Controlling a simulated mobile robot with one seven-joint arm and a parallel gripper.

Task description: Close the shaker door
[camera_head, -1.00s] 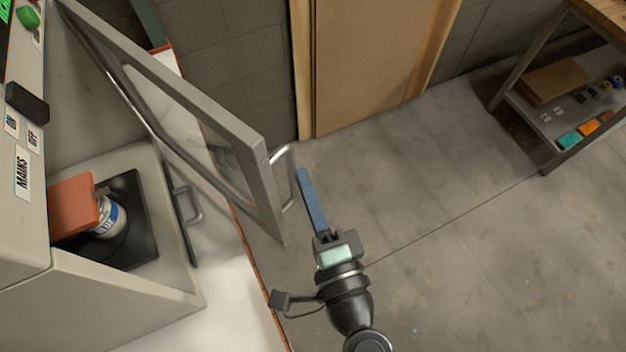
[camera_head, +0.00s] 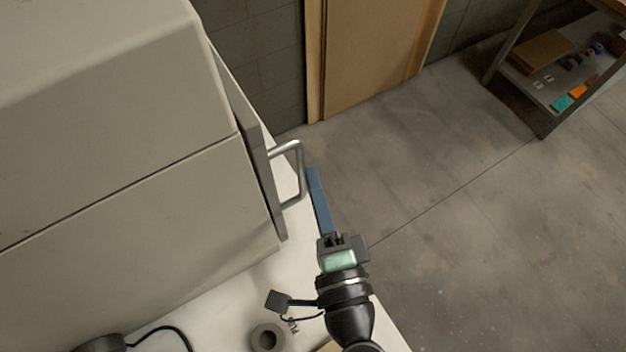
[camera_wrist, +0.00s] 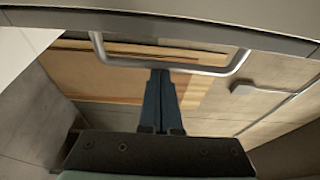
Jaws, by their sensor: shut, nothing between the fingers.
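The grey shaker door (camera_head: 262,165) shows nearly edge-on along the right side of the shaker body (camera_head: 130,190) in the head view. It lies against or very near the shaker's front; I cannot tell whether a small gap is left. The door's metal handle (camera_head: 300,172) sticks out to the right, and it also spans the wrist view (camera_wrist: 215,71). My gripper (camera_head: 314,172) has its blue fingers shut and empty. The fingertips (camera_wrist: 160,74) are just outside the handle bar; whether they touch it is unclear. The shaker's inside is hidden.
A white bench top (camera_head: 220,315) lies under the shaker, with a grey ring-shaped object (camera_head: 267,338) near its front. A wooden door panel (camera_head: 365,50) stands at the back. A shelf (camera_head: 550,85) is at the upper right. The floor between is clear.

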